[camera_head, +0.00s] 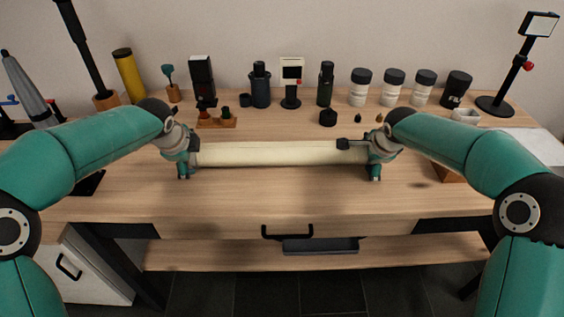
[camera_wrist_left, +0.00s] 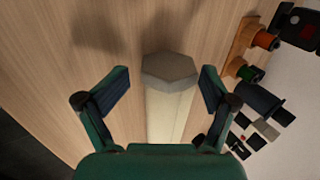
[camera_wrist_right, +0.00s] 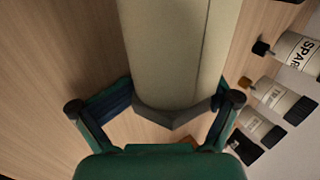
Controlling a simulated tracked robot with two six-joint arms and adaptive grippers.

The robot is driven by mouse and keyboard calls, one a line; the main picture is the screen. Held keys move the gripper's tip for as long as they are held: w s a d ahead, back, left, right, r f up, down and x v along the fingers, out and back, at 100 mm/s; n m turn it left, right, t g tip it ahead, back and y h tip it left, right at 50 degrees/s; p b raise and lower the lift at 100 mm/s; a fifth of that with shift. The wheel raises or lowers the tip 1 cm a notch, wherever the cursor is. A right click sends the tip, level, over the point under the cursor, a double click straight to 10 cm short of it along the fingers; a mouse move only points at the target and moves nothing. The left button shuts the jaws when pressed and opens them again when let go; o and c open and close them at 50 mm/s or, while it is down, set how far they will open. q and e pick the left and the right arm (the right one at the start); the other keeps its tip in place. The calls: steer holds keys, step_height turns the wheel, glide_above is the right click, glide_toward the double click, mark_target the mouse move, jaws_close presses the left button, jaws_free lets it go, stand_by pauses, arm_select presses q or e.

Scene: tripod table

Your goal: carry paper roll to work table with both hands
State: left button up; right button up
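The paper roll (camera_head: 280,153), a long cream tube with grey ends, lies crosswise over the wooden work table (camera_head: 270,205). Whether it touches the top is unclear. My left gripper (camera_head: 184,166) is at its left end. In the left wrist view the fingers (camera_wrist_left: 165,80) are spread, with gaps beside the roll's grey end (camera_wrist_left: 170,71). My right gripper (camera_head: 377,165) is at its right end. In the right wrist view its fingers (camera_wrist_right: 174,98) are spread wide on either side of the grey end (camera_wrist_right: 172,114); the roll partly hides the fingertips.
Bottles, jars (camera_head: 361,86) and small tools line the back of the table by the wall. A small wooden stand (camera_head: 216,122) is behind the roll's left part. A lamp (camera_head: 497,103) stands at the back right.

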arm_select(q)
steer(key=shift+v, duration=1.1)
steer(key=shift+s+r, duration=0.25)
arm_select(e)
steer(key=shift+s+r, duration=0.1)
steer(key=shift+r, duration=0.05)
steer(key=v, duration=0.7)
steer(key=shift+s+r, duration=0.15)
steer(key=shift+r, duration=0.05)
arm_select(q)
steer(key=shift+a, duration=0.1)
steer(key=shift+s+a+p, duration=0.2)
steer(key=shift+a, duration=0.75)
steer(key=shift+s+a+p, duration=0.15)
steer(key=shift+a+p, duration=0.1)
steer(key=shift+a, duration=0.75)
steer(key=shift+s+a+p, duration=0.2)
steer(key=shift+a, duration=0.75)
arm_select(e)
steer(key=shift+r, duration=0.65)
steer(key=shift+d, duration=0.15)
arm_select(q)
steer(key=shift+r, duration=0.15)
arm_select(e)
steer(key=shift+s+d, duration=0.15)
steer(key=shift+d, duration=0.8)
steer(key=shift+s+d, duration=0.2)
steer(key=shift+d, duration=0.75)
steer(key=shift+s+d, duration=0.15)
steer(key=shift+d, duration=0.8)
